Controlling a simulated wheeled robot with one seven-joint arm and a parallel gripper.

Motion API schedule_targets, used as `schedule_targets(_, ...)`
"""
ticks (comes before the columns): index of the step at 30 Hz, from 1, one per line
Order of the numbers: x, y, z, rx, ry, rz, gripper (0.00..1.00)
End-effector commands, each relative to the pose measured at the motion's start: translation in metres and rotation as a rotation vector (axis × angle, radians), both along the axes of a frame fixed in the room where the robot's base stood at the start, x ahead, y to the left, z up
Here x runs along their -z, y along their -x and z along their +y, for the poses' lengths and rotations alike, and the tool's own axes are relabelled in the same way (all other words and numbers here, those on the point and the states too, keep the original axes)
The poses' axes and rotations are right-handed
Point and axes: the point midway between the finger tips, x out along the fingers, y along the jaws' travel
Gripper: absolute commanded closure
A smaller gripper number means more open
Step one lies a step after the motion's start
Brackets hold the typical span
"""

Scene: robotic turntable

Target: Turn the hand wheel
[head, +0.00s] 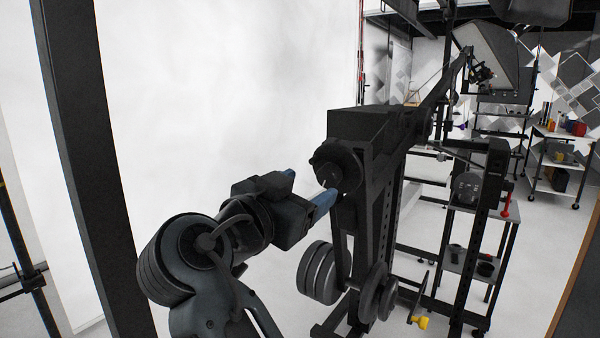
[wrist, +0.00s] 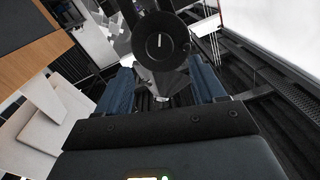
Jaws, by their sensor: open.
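A dark round wheel (head: 338,166), which I take to be the hand wheel, sits on the side of a tall black machine frame. It also shows in the wrist view as a black disc (wrist: 160,40) with a short white mark at its middle. My gripper (head: 308,187) is open, its two blue fingers pointing at the wheel. In the wrist view, my gripper (wrist: 160,68) has nothing held between its fingers, and the disc lies just ahead of the tips, roughly centred between them. I cannot tell whether a fingertip touches the wheel.
The black frame (head: 362,123) stands right of my arm, with round weight plates (head: 318,272) low on it. A crank with a yellow handle (head: 422,322) is lower right. Shelves (head: 560,165) stand at the far right. White wall and open space lie to the left.

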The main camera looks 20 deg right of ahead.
Motion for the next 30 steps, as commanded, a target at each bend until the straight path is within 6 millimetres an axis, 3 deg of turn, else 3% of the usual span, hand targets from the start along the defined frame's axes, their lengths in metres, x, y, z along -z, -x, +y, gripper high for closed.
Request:
schedule_targets(15, -0.001, -0.043, -0.052, 0.002, -0.001, 0.001, 0.31)
schedule_targets(27, 0.0, -0.048, -0.058, 0.0, -0.001, 0.001, 0.31)
schedule_targets(30, 0.0, -0.048, -0.058, 0.0, -0.001, 0.001, 0.39)
